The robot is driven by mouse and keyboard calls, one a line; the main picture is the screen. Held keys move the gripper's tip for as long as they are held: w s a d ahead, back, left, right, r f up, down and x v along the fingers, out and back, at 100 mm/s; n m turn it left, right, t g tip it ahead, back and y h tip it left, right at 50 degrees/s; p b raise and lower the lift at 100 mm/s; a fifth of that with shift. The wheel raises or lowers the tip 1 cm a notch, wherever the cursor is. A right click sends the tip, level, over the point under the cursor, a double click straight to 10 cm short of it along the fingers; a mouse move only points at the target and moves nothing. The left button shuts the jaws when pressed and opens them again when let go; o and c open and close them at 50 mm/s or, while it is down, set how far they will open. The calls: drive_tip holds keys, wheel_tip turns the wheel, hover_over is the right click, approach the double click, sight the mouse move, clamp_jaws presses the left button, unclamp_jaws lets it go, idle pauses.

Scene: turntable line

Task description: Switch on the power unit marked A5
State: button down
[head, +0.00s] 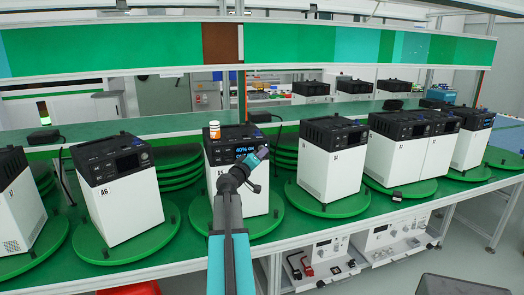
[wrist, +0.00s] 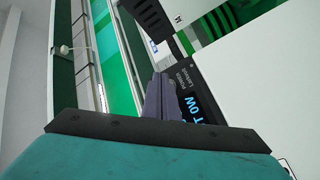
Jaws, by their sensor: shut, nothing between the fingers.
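The power unit marked A5 (head: 258,199) stands on a green turntable in the middle of the head view. It is a white box with a black top and front panel; my arm covers part of its front and label. Its display (head: 245,152) shows blue lit text, partly hidden. In the wrist view the display (wrist: 195,106) also glows blue, reading something like "0W". My gripper (head: 263,152) is shut and empty, its tips at the right part of the front panel. In the wrist view the shut fingers (wrist: 164,82) overlap the panel's edge; contact cannot be told. The switch is not discernible.
An orange bottle with a white cap (head: 214,130) stands on or behind A5's top left. Unit A6 (head: 131,207) is to the left, another unit (head: 326,178) to the right, each on a green disc. A small black object (head: 397,196) lies farther right.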

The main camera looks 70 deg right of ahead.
drive_tip(key=shift+s+a, duration=0.1)
drive_tip(key=shift+s+a+b, duration=0.45)
drive_tip(key=shift+s+a, duration=0.3)
drive_tip(key=shift+a, duration=0.2)
drive_tip(key=shift+s+a+b, duration=0.4)
drive_tip(key=shift+s+a, duration=0.35)
drive_tip(key=shift+a, duration=0.15)
